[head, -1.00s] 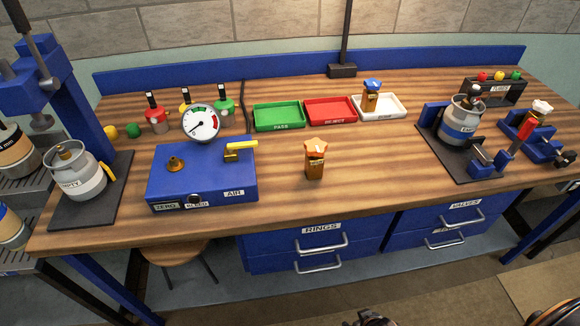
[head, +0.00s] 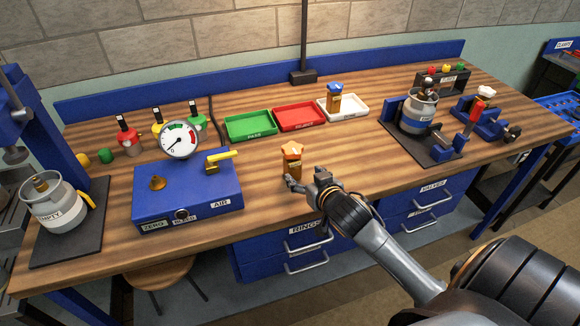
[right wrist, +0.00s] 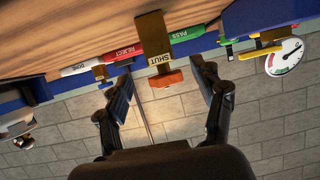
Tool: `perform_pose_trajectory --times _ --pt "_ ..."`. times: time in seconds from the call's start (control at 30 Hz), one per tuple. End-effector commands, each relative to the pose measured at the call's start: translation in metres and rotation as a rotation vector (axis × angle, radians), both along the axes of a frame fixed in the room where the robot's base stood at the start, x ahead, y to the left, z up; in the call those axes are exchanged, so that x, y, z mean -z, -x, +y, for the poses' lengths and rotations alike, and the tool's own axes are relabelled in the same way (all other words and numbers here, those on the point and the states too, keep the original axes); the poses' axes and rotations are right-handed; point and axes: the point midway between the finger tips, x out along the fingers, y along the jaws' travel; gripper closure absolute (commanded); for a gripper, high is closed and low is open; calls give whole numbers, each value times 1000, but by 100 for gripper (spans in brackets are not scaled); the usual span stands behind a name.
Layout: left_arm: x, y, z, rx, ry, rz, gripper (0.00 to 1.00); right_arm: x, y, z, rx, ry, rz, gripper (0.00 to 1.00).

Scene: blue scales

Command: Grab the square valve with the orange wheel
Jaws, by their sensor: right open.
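The brass square valve with the orange wheel (head: 292,163) stands upright on the wooden bench, right of the blue gauge box. In the upside-down right wrist view its body (right wrist: 153,38) carries a label reading SHUT, and its orange wheel (right wrist: 166,78) lies between the spread fingers. My right gripper (head: 304,183) is open at the valve's near right side. In the right wrist view this gripper (right wrist: 160,76) has a finger on each side of the valve, with visible gaps. Touching is not visible. My left gripper is out of view.
The blue box (head: 188,192) with a gauge (head: 179,139) stands to the left. Green (head: 250,125), red (head: 300,117) and white trays (head: 355,108) stand behind; the white one holds a blue-wheeled valve (head: 334,97). A cylinder (head: 416,113) in a fixture is at right.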

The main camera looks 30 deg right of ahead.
Motion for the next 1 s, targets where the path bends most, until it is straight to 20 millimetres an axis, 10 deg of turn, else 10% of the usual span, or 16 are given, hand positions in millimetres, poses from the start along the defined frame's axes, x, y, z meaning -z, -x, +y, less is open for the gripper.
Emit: perform_pose_trajectory --times 1.0 --pt "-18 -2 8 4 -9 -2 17 42 -93 -21 -2 1 1 32"
